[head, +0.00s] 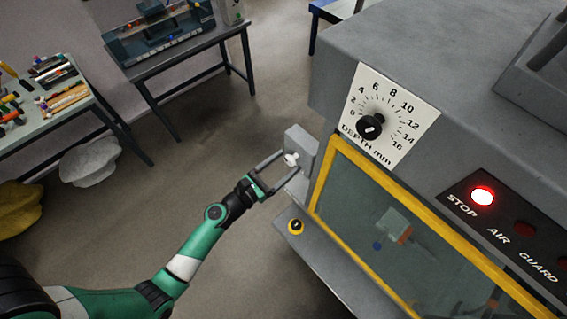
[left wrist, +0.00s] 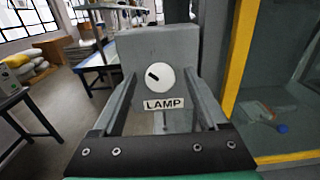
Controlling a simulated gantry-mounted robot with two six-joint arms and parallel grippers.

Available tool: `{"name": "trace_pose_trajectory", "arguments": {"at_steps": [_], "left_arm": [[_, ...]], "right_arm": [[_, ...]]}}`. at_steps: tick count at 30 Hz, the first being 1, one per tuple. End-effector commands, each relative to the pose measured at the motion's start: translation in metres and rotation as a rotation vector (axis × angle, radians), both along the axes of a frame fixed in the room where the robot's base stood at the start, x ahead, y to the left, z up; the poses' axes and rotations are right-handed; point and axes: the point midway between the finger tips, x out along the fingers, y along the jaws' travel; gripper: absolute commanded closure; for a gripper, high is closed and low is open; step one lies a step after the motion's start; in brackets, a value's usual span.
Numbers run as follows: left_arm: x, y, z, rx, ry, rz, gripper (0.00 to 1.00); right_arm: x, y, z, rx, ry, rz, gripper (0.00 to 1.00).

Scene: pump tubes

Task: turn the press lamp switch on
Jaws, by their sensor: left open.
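The lamp switch is a round white knob (left wrist: 160,77) with a dark mark, on a grey box above a label reading LAMP (left wrist: 164,104). The mark points to the upper left in the left wrist view. In the head view the knob (head: 291,159) shows on the grey box (head: 300,145) at the left side of the press. My left gripper (head: 277,167) is open, with one finger on each side of the knob. In the left wrist view the fingers (left wrist: 162,100) stand apart from the knob. I cannot tell how far their tips reach. My right gripper is not in view.
The press has a yellow-framed window (head: 350,215), a depth dial (head: 370,127) and a lit red STOP light (head: 483,195). A black and yellow knob (head: 295,227) sits on the ledge below the box. A tool table (head: 75,112) stands at the left.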

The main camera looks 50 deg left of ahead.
Motion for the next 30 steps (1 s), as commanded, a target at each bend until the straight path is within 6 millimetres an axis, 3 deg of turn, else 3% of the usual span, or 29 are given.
{"name": "trace_pose_trajectory", "arguments": {"at_steps": [5, 17, 30], "left_arm": [[-0.0002, 0.0001, 0.0000, 0.000, 0.000, 0.000, 0.27], [-0.0005, 0.0002, 0.0001, 0.000, 0.000, 0.000, 0.99], [-0.0005, -0.0001, -0.0004, 0.061, 0.000, 0.000, 1.00]], "right_arm": [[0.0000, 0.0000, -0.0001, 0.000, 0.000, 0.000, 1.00], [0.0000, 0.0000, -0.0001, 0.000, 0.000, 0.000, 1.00], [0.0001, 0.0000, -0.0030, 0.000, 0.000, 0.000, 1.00]]}}
